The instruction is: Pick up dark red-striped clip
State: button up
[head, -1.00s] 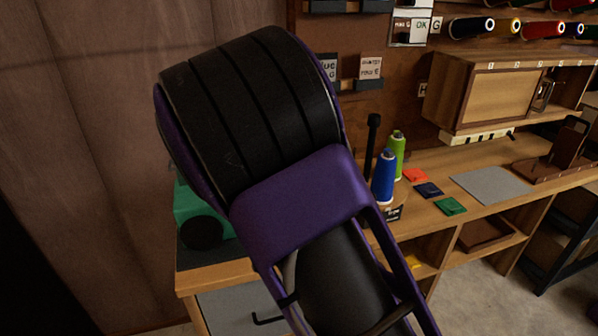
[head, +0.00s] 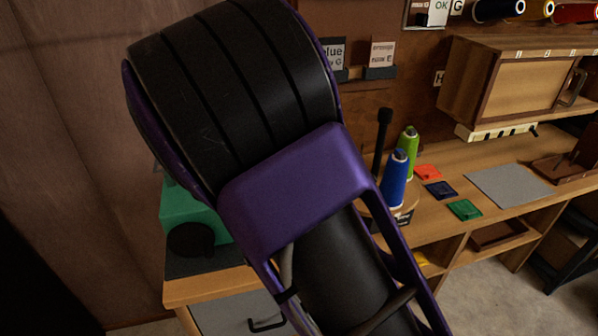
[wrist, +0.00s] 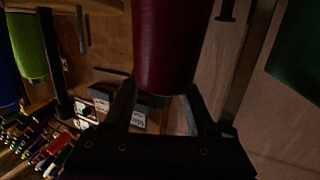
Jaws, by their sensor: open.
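I cannot make out a dark red-striped clip for certain in either view. In the wrist view, a large plain dark red body (wrist: 165,45), like a thread cone, fills the upper middle. My gripper (wrist: 158,106) is open below it in that picture, one finger near each side of its lower end. I cannot tell whether the fingers touch it, and no stripes show on it. In the head view my own arm covers the middle, and my gripper is hidden.
A bench (head: 440,230) holds a blue cone (head: 396,178), a green cone (head: 408,142), a black post (head: 381,140), small coloured squares and a grey mat (head: 508,186). A green machine (head: 188,213) stands left, partly behind my arm. A wooden cabinet (head: 510,88) hangs at right.

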jog(key=shift+w, duration=0.1)
jog(key=shift+c, duration=0.2)
grip_shut()
notch_tip(320, 180, up, 10)
jog(key=p, duration=0.3)
dwell(0.5)
